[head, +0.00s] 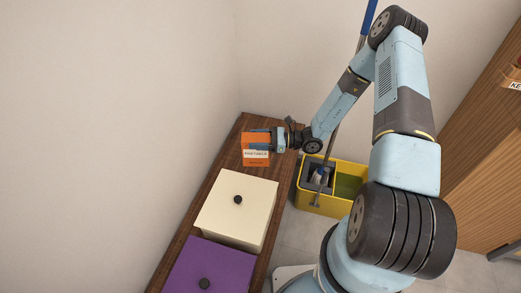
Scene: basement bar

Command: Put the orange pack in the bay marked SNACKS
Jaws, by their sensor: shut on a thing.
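The orange pack (255,160) is a small box with a white label whose print is too small to read with certainty. It is at the far end of a dark wooden bench or shelf (232,165). My gripper (260,141) reaches in from the right and is shut on the orange pack. I cannot tell whether the pack rests on the wood or is held just above it. No bay marked SNACKS can be made out in this view.
A cream box (225,215) and a purple box (195,270), each with a dark knob, stand nearer on the wood. A yellow bucket (318,205) with a blue-handled mop stands on the floor to the right. A wooden unit (490,170) is at far right.

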